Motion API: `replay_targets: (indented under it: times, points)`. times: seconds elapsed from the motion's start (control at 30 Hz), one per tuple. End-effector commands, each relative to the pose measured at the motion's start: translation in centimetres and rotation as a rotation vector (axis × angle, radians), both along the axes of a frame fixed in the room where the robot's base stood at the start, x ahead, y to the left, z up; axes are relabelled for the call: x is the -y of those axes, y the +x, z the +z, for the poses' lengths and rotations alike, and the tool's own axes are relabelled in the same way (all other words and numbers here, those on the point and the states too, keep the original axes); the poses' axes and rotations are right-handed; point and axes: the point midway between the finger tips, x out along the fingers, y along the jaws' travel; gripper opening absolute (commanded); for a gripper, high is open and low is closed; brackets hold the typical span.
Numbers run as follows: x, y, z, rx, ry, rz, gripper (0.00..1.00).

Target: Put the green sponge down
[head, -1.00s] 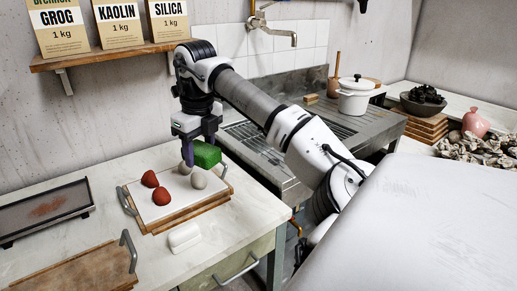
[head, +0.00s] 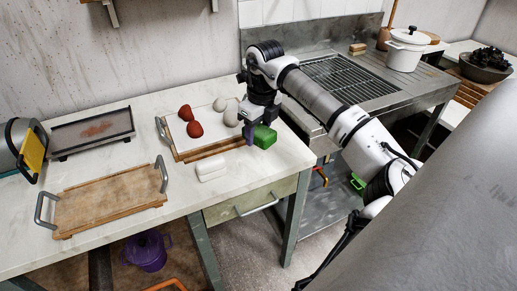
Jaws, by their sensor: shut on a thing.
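The green sponge (head: 264,137) is a small green block at the right end of the white worktop (head: 290,160). My gripper (head: 255,133) is shut on it and points down. The sponge is beside the right edge of the wooden tray with a white surface (head: 205,155). I cannot tell whether the sponge touches the worktop or hangs just above it. The far side of the sponge is partly hidden by my gripper's fingers.
The tray holds two red lumps (head: 195,129) and two grey lumps (head: 231,117). A white block (head: 211,167) lies in front of it. An empty wooden tray (head: 110,200) and a dark tray (head: 92,132) stand left. A metal sink unit (head: 350,85) is behind my arm. Bare worktop lies between the trays.

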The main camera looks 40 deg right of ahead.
Motion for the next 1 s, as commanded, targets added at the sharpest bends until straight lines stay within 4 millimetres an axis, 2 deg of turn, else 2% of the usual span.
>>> replay_targets:
  times: [0.1, 0.37, 0.6, 1.0]
  points:
    - [-0.1, 0.0, -2.0, 0.001, 0.002, 0.001, 0.13]
    - [0.0, 0.0, -4.0, 0.0, 0.001, 0.0, 0.13]
    - [0.0, 0.0, -7.3, 0.001, 0.001, 0.0, 0.13]
    - [0.0, 0.0, -8.0, 0.0, -0.001, 0.0, 0.13]
